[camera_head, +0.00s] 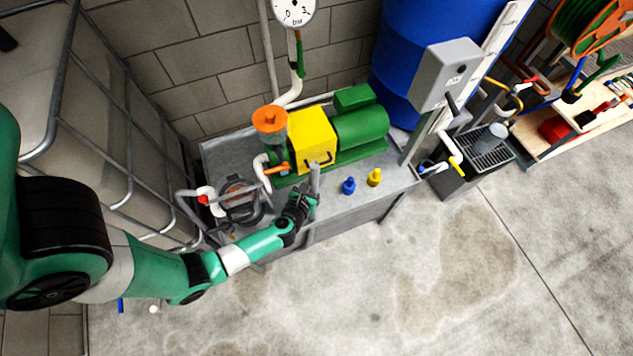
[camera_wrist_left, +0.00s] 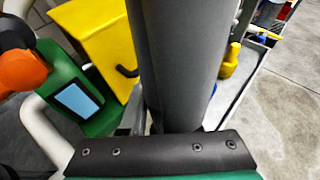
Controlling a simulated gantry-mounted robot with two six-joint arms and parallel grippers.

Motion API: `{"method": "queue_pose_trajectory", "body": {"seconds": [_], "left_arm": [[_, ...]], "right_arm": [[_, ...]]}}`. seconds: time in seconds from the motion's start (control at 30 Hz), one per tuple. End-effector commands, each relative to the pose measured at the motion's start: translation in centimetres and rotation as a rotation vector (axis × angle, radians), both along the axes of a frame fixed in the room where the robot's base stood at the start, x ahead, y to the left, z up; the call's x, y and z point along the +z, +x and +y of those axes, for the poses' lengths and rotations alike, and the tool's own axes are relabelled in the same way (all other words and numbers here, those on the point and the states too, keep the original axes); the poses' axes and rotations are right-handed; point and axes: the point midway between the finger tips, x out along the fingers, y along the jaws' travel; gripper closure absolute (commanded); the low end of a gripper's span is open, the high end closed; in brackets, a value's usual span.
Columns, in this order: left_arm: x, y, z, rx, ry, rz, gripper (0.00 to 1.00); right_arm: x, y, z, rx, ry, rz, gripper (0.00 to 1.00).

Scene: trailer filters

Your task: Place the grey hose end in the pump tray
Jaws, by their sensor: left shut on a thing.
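My left gripper (camera_head: 307,196) is shut on the grey hose end (camera_head: 315,177), a grey cylinder that stands roughly upright. In the left wrist view the hose end (camera_wrist_left: 180,60) fills the middle, and its lower end is hidden by the gripper's black part. In the head view it is over the front part of the grey pump tray (camera_head: 399,178), in front of the yellow guard (camera_head: 312,138). I cannot tell whether it touches the tray. My right gripper is not in view.
A green pump motor (camera_head: 361,126) stands on the tray. A blue fitting (camera_head: 349,186) and a yellow fitting (camera_head: 375,177) stand right of the gripper. The floor in front is clear.

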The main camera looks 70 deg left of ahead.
Motion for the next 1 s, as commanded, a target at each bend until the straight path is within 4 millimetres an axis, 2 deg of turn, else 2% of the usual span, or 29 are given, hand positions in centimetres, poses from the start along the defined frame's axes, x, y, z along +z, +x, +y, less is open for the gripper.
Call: {"method": "queue_pose_trajectory", "body": {"seconds": [0.07,0.1,0.2,0.57,0.6,0.77,1.0], "left_arm": [[-1.3,0.4,0.6,0.003,0.001,-0.001,1.00],[-2.4,0.4,0.5,0.000,0.002,0.002,1.00],[-4.0,0.4,0.5,0.000,0.000,0.000,1.00],[-4.1,0.4,0.4,0.000,0.001,-0.001,1.00],[-4.1,0.3,0.4,0.001,0.000,0.002,0.69],[-4.0,0.3,0.4,0.001,0.000,0.001,0.40],[-4.0,0.3,0.4,0.001,0.000,0.001,0.40]], "right_arm": [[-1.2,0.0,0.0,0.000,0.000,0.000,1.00],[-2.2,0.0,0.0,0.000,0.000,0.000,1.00],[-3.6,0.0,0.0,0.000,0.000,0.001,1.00],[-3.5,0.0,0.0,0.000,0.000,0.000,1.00],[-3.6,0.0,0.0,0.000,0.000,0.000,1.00],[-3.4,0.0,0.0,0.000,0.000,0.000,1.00],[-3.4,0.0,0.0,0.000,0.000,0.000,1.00]]}}
